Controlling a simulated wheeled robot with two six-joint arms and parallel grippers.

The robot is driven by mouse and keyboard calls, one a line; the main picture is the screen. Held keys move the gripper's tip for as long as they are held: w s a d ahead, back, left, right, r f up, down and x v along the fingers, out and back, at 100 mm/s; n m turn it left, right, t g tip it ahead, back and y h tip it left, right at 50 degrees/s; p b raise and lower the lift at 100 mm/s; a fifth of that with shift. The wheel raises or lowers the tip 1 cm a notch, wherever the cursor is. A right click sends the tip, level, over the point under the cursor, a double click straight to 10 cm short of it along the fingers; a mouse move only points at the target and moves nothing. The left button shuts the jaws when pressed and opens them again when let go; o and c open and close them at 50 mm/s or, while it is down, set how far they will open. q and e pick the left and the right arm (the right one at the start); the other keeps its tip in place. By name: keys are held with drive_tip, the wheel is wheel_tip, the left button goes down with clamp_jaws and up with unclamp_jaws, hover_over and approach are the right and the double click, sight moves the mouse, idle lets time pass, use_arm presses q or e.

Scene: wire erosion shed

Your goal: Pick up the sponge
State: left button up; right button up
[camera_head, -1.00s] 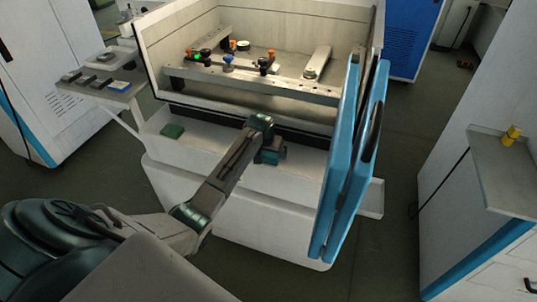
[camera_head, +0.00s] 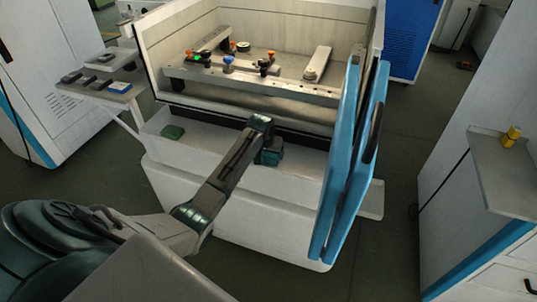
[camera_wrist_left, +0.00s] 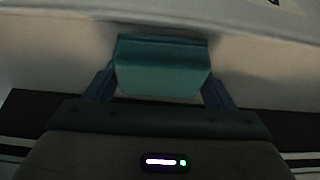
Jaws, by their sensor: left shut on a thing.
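My left gripper (camera_head: 267,157) reaches down over the white front ledge of the machine. In the left wrist view its two fingers stand on either side of a teal block, the sponge (camera_wrist_left: 162,68), and are shut on it. The sponge lies across the gap between the fingers, close to a pale surface. I cannot tell whether it touches that surface. In the head view the gripper and wrist mostly hide the sponge. My right gripper is not in view.
The open blue door (camera_head: 336,165) stands just right of my left gripper. The machine's tub (camera_head: 250,87) with clamps and coloured knobs is behind it. A yellow object (camera_head: 511,137) stands on the right-hand shelf.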

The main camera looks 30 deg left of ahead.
use_arm(q)
drive_tip(key=shift+r, duration=0.5)
drive_tip(key=shift+a+b+v, duration=0.2)
drive_tip(key=shift+b+v, duration=0.25)
drive_tip(key=shift+v, duration=0.55)
drive_tip(key=s+a+b, duration=0.1)
drive_tip(key=s, duration=0.6)
drive_tip(key=s+a+r, duration=0.1)
drive_tip(key=s+a, duration=0.1)
drive_tip(key=s, duration=0.5)
drive_tip(key=shift+s+a+r+b, duration=0.25)
drive_tip(key=shift+s+r+b, duration=0.05)
drive_tip(key=shift+s+b, duration=0.1)
drive_tip(key=o, duration=0.4)
drive_tip(key=c, duration=0.3)
